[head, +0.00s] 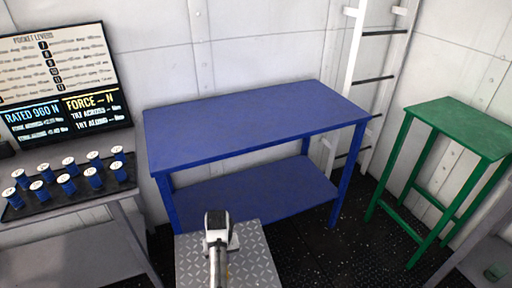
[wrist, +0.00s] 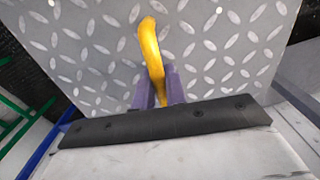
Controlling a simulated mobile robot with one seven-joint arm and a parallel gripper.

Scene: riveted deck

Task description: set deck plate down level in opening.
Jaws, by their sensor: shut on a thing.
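The deck plate (wrist: 215,45) is grey metal with a raised diamond tread. It fills most of the upper wrist view, and it also shows at the bottom of the head view (head: 258,265), partly behind my arm. A curved yellow handle (wrist: 150,42) stands out from the plate's face. My gripper (wrist: 158,98) has purple fingers shut on the lower part of this handle. The opening is not seen in either view. I cannot tell how level the plate is.
A blue two-shelf bench (head: 250,120) stands ahead, its top bare. A green stand (head: 460,128) is at right, by a white ladder (head: 346,75). At left, a grey table holds a tray of blue cylinders (head: 68,184) below a sign (head: 65,80). Dark floor (head: 330,240) lies between.

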